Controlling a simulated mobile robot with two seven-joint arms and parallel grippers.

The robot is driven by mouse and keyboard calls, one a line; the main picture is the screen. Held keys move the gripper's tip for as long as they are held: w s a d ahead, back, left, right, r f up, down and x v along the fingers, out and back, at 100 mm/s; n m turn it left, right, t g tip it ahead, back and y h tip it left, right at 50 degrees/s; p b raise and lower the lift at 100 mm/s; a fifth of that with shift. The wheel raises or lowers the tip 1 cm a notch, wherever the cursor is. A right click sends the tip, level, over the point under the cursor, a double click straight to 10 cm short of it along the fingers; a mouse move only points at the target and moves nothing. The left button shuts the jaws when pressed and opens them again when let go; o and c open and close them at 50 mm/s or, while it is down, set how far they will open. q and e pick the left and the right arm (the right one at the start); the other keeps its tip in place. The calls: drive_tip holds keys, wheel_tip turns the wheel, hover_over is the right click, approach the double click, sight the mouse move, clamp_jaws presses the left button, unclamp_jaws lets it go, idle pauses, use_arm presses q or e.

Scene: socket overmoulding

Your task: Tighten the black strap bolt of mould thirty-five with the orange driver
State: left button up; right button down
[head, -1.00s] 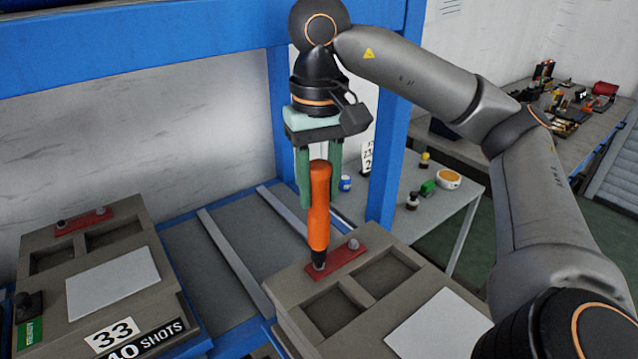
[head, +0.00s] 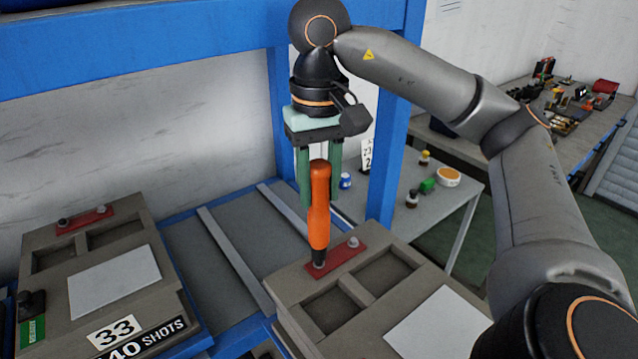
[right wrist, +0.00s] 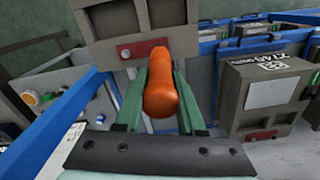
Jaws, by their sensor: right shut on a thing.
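My right gripper (head: 319,203) is shut on the orange driver (head: 319,205) and holds it upright, handle between the green fingers. The driver also shows in the right wrist view (right wrist: 161,98). Its lower end is over the left bolt (head: 318,264) of the red strap (head: 336,257) on the right-hand mould (head: 290,284). A grey bolt (head: 353,242) sits at the strap's other end. This mould's number is out of view. My left gripper is not in view.
A mould marked 33 (head: 50,250) with its own red strap stands at left. Blue rack posts (head: 392,150) rise close behind my right arm. A side table (head: 440,205) with small pots stands behind. Bare rack surface lies between the moulds.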

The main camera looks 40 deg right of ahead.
drive_tip(key=shift+f+b, duration=0.7)
drive_tip(key=shift+f, duration=0.15)
idle(0.9)
drive_tip(key=shift+s+f, duration=0.1)
drive_tip(key=shift+f, duration=0.4)
idle(1.2)
drive_tip(key=shift+r, duration=0.1)
drive_tip(key=shift+r+p, duration=2.6)
drive_tip(key=shift+f, duration=0.1)
